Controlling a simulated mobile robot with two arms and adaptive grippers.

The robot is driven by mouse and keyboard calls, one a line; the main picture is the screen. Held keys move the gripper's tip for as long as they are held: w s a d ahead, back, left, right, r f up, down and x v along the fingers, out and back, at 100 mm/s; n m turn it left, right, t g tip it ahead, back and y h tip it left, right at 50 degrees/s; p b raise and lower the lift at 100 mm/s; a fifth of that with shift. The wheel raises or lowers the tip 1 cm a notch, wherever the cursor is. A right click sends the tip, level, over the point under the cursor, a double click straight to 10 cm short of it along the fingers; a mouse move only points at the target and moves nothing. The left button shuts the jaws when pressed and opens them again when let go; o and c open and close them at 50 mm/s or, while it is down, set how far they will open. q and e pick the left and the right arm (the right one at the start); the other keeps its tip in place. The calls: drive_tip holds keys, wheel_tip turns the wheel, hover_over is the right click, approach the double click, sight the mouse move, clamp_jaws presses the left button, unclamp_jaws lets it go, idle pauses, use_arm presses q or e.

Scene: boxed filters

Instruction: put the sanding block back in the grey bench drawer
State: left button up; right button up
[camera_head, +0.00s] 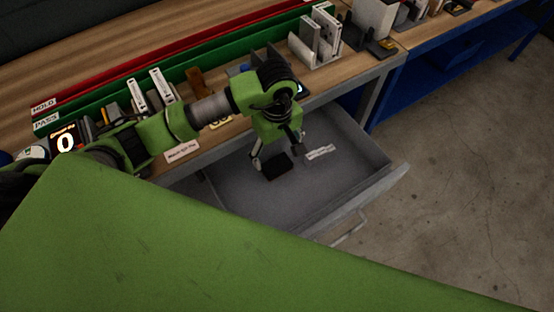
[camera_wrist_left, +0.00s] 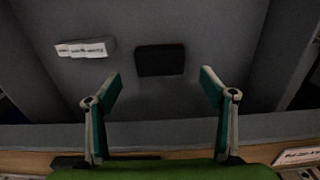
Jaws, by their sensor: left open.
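The grey bench drawer (camera_head: 240,195) is pulled open below the wooden bench top. A black block (camera_head: 277,166), which looks like the sanding block, lies flat on the drawer floor. It also shows in the left wrist view (camera_wrist_left: 160,60), just beyond the fingertips and roughly centred between them. My left gripper (camera_head: 278,153) is over the drawer, close to the black block. In the left wrist view its fingers (camera_wrist_left: 161,84) are spread apart with nothing between them. I cannot tell its exact height above the drawer floor. My right gripper is not in view.
A small white labelled item (camera_head: 320,152) lies in the drawer beside the block; it also shows in the wrist view (camera_wrist_left: 86,48). The bench top holds green and red rails (camera_head: 200,70) and white upright parts (camera_head: 318,38). The rest of the drawer floor is clear.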

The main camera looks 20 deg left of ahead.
sight(277, 164)
use_arm(q)
wheel_tip(277, 164, up, 7)
drive_tip(key=b, duration=0.1)
drive_tip(key=shift+f, duration=0.1)
idle(0.5)
